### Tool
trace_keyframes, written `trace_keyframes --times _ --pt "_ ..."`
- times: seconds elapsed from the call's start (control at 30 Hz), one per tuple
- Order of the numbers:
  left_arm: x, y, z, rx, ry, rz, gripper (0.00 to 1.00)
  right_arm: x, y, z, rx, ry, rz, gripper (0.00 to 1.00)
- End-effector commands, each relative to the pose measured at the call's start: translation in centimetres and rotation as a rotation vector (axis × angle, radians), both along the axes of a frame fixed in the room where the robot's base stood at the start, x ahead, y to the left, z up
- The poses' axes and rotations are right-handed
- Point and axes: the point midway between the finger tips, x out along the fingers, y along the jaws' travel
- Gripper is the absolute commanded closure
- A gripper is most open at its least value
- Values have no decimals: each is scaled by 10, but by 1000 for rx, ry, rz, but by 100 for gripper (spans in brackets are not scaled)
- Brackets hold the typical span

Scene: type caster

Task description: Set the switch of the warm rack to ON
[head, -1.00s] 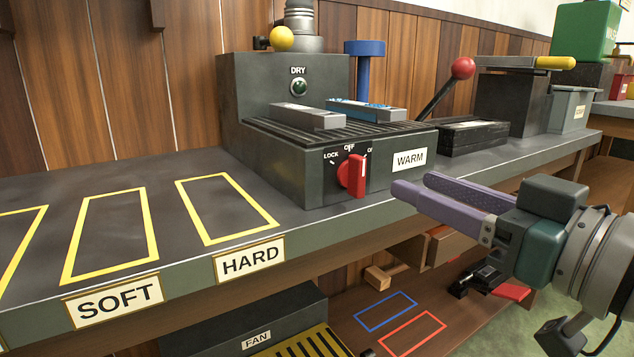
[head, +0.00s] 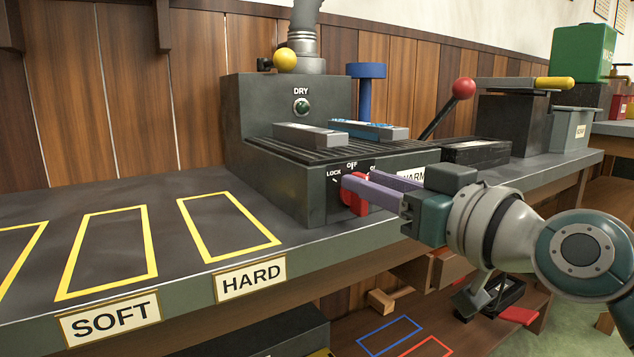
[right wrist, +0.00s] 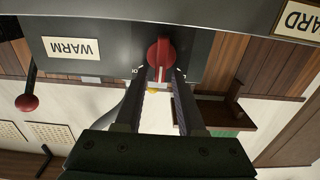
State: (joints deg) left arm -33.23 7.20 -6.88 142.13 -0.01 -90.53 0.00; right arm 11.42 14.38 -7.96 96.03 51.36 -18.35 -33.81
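The warm rack (head: 262,165) is a dark box with a slatted shelf on the bench and a WARM label (head: 413,176). Its red switch (head: 352,200) is on the front face under LOCK, OFF and a partly hidden ON mark. My right gripper (head: 358,178) is at the switch, its two purple fingers apart, partly hiding the handle, so its setting is hard to read. In the right wrist view the red handle (right wrist: 160,52) lies between the fingertips (right wrist: 161,74); I cannot tell whether they touch it. My left gripper is out of view.
Two bars, one grey (head: 310,135) and one blue-topped (head: 368,130), lie on the rack. A red-knobbed lever (head: 463,88) and a dark box (head: 476,151) stand to the right. The bench with yellow outlines (head: 110,250) is clear on the left.

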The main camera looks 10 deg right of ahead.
Motion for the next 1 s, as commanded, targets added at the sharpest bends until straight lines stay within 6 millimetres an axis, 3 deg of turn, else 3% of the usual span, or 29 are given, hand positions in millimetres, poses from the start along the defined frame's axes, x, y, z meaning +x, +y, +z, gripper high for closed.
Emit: trace_keyframes --times 0.03,0.33,1.0 --pt "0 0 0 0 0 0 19 0 0 0 0 0 0 68" --pt "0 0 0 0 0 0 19 0 0 0 0 0 0 100" --pt "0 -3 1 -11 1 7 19 0 -1 0 46 17 -1 100"
